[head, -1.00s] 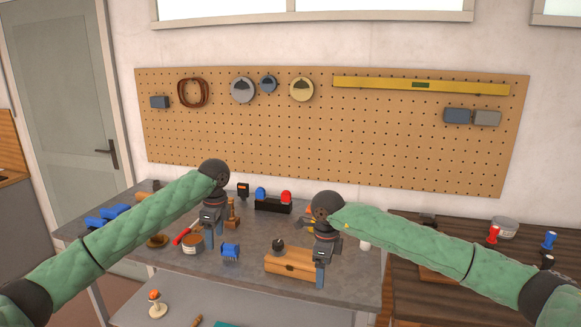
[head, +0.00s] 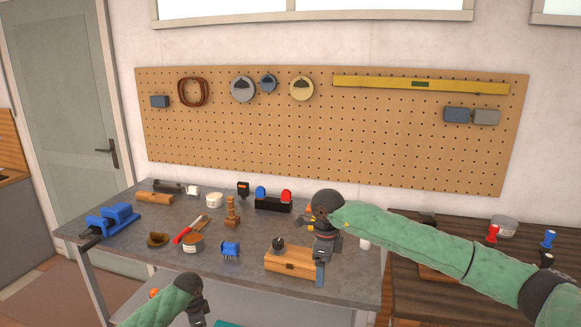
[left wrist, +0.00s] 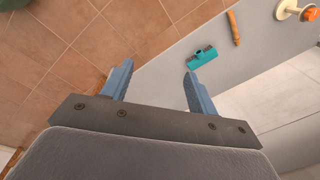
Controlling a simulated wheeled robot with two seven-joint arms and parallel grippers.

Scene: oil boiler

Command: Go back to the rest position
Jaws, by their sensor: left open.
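My left arm is low at the bottom edge of the head view, with its wrist (head: 192,290) in front of the workbench and the fingers cut off below. In the left wrist view my left gripper (left wrist: 159,72) has its two blue fingers apart with nothing between them, above floor tiles and a grey lower shelf. My right gripper (head: 320,275) hangs pointing down at the right front of the workbench, beside a wooden box (head: 292,263). Its fingers are seen edge-on, so their opening is unclear.
The workbench (head: 135,225) holds a blue vise (head: 112,219), a tin (head: 193,243), a blue brush-like item (head: 230,249) and a red-handled tool (head: 185,234). A teal brush (left wrist: 202,58) lies on the lower shelf (left wrist: 240,60). A darker table (head: 410,295) stands right.

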